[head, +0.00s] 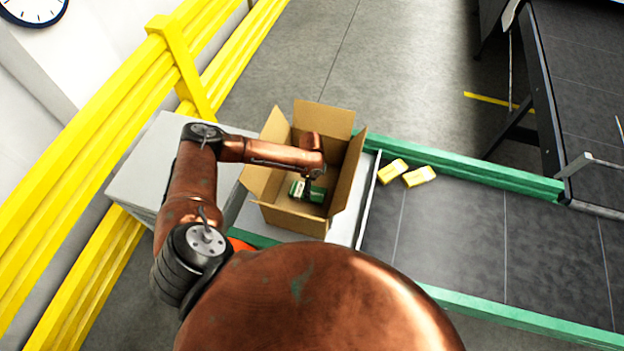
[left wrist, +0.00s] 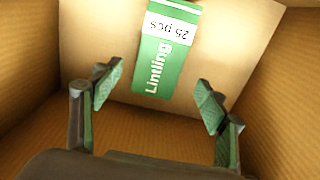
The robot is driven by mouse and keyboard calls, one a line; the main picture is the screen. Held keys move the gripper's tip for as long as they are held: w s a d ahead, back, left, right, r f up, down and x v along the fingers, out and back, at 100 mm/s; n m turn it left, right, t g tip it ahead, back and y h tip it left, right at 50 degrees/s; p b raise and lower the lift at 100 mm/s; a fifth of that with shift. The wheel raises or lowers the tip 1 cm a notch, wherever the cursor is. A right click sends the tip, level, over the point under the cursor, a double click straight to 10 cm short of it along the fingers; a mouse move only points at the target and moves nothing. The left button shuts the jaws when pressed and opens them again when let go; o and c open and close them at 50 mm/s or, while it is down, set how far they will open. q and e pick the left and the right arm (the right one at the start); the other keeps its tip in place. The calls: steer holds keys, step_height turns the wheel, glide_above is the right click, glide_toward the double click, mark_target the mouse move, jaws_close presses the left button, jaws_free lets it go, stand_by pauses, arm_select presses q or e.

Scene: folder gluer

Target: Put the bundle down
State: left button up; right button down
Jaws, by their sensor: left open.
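The bundle, green and white with "Lintling" and "25 pcs" on it, shows in the left wrist view (left wrist: 167,55). It lies on the floor of an open cardboard box (head: 297,222). In the head view the bundle (head: 317,194) is partly hidden by my left arm. My left gripper (left wrist: 160,95) is inside the box with its two fingers spread apart. The bundle lies just beyond the fingertips, in line with the gap between them, and the fingers do not touch it. My right gripper is not in view.
Two yellow bundles (head: 406,173) lie on the dark conveyor (head: 455,230) right of the box. Green rails (head: 470,162) edge the conveyor. A yellow barrier (head: 120,110) runs along the left, beside a grey cabinet (head: 140,170). The conveyor's right part is clear.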

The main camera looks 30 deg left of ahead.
mark_target(312, 192)
arm_select(q)
step_height(312, 192, up, 6)
steer(key=shift+f+b, duration=0.1)
steer(key=shift+b, duration=0.25)
stand_by(0.4)
